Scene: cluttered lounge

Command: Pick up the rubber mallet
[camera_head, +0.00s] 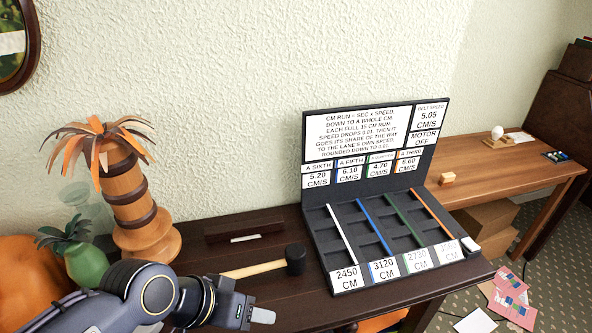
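The rubber mallet (295,259) lies on the dark wooden table, with its black head to the right and its pale wooden handle running left. The handle's left end is close to my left arm in the picture. My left gripper (262,315) is in front of the mallet, near the bottom of the view, apart from the black head. A light grey fingertip points right. I cannot make out a gap between the fingers, and nothing shows held in them. My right gripper is out of view.
A black display board (375,190) with colored lanes stands right of the mallet. A wooden palm-tree ornament (133,195) and a green pineapple-shaped ornament (86,262) stand left. A dark wooden block (243,229) lies behind the mallet. Papers (512,297) litter the floor at right.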

